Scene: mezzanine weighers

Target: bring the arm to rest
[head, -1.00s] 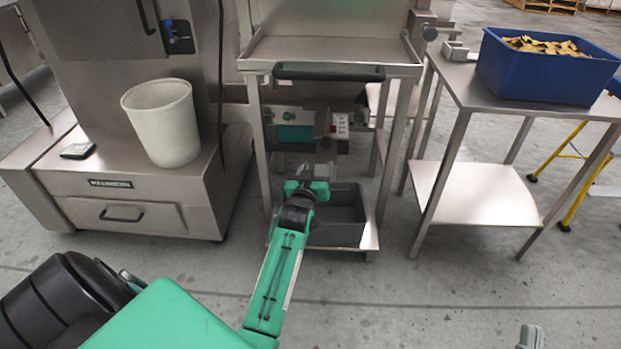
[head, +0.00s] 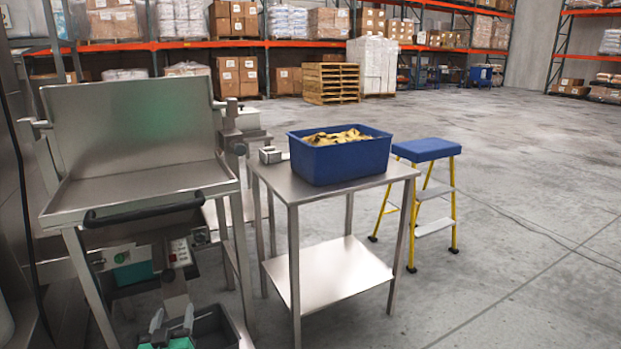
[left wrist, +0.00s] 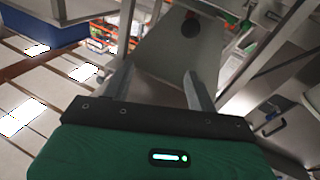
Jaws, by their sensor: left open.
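My left gripper (head: 172,325) shows at the bottom left of the head view, low in front of the steel weigher stand (head: 140,180). Its two fingers are apart, and nothing shows between them. In the left wrist view the two grey fingers (left wrist: 155,88) stand well apart with no object between them. Most of my left arm is below the head picture's edge. My right gripper is in neither view.
A steel table (head: 335,208) bears a blue crate (head: 340,160) of yellowish pieces. A blue-topped step stool (head: 428,150) stands right of it. Open floor lies to the right.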

